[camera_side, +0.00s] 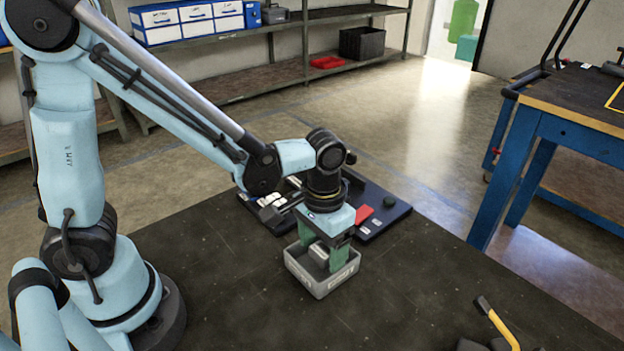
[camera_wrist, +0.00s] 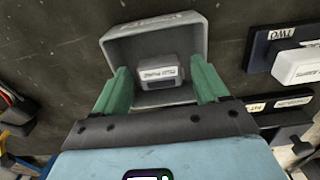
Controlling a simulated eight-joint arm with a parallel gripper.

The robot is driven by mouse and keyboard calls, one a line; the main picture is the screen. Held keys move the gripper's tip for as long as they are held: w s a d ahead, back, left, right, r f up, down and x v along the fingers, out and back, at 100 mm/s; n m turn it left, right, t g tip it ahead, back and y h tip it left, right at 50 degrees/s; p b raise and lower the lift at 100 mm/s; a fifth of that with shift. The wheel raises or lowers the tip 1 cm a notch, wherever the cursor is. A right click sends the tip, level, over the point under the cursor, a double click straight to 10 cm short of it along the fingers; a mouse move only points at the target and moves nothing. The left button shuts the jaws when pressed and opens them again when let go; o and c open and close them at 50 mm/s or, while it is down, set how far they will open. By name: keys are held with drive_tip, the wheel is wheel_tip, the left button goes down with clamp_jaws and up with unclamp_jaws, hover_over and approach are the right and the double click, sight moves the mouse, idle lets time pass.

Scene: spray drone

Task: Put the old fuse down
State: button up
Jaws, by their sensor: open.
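The old fuse, a small grey block with a white label, lies in a grey open tray; it shows in the wrist view (camera_wrist: 158,73) and the side view (camera_side: 319,255). The tray (camera_wrist: 117,46) stands on the dark table, and its outer wall shows in the side view (camera_side: 322,285). My gripper (camera_wrist: 162,85) has green fingers, one on each side of the fuse, spread wide with gaps to it. In the side view my gripper (camera_side: 325,252) points down into the tray. The fingers partly hide the tray's side walls.
A dark blue board (camera_side: 395,213) with white modules and a red block (camera_side: 364,213) lies behind the tray. A yellow-handled tool (camera_side: 498,323) is at the table's front right. The table left of the tray is clear. A blue workbench (camera_side: 570,130) stands at the right.

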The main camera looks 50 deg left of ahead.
sight(322, 250)
wheel_tip(322, 250, up, 12)
drive_tip(key=s+a+f+t, duration=0.1)
drive_tip(key=s+a+t, duration=0.1)
drive_tip(key=a+t, duration=0.5)
drive_tip(key=shift+a, duration=1.25)
